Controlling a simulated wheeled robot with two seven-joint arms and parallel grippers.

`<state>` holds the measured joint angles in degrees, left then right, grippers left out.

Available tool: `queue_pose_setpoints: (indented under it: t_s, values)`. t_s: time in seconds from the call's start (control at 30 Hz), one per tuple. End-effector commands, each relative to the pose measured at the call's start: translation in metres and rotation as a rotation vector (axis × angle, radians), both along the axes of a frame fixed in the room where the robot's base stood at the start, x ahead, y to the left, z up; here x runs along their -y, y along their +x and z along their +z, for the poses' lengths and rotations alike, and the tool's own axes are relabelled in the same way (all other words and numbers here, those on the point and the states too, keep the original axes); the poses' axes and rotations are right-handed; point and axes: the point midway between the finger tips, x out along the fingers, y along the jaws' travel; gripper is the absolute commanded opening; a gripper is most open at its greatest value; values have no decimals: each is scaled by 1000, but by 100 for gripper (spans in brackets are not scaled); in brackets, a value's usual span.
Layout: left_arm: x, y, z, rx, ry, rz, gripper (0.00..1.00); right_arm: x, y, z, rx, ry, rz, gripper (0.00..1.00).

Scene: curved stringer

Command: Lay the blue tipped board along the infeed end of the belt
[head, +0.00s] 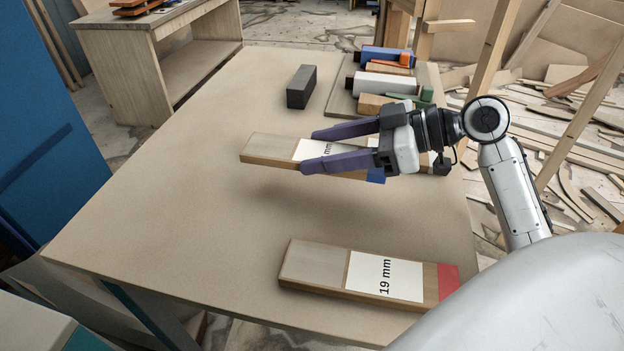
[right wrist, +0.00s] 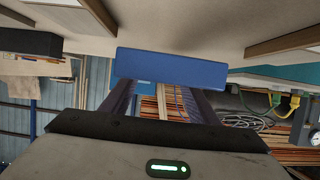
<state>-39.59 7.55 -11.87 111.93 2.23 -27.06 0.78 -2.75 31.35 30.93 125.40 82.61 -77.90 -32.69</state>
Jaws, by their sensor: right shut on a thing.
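The blue tipped board (head: 268,148) is wooden with a white label ending in "mm" and a blue end. My right gripper (head: 308,151) reaches across it from the right in the head view, one finger on each side, and is shut on it. The board looks raised, with a soft shadow on the table below. In the right wrist view its blue end (right wrist: 170,68) shows ahead of the fingers. The fingers and wrist hide part of the label and the far side. I cannot make out a belt. My left gripper is not in view.
A red tipped board (head: 312,267) marked "19 mm" lies at the table's front. A dark grey block (head: 301,87) stands further back. A tray (head: 341,101) at the back right holds several coloured blocks. The left part of the table (head: 165,200) is clear.

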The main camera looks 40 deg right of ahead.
Motion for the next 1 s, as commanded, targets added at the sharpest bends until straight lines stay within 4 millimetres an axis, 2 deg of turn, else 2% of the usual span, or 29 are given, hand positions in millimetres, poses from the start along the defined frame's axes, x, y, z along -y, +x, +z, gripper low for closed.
queue_pose_setpoints:
  t_s: [0.4, 0.83, 0.87, 0.93, 1.0]
  values:
    - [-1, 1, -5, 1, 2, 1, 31, -1, 0, -51, 2, 4, 0, 26]
    - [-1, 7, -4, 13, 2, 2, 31, -1, 0, -59, 4, 0, 2, 26]
    - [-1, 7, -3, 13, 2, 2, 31, -1, 0, -59, 2, -1, 2, 58]
    - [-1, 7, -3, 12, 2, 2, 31, -1, 0, -58, 2, 0, 2, 70]
    - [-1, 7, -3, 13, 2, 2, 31, -1, 0, -58, 2, 0, 2, 73]
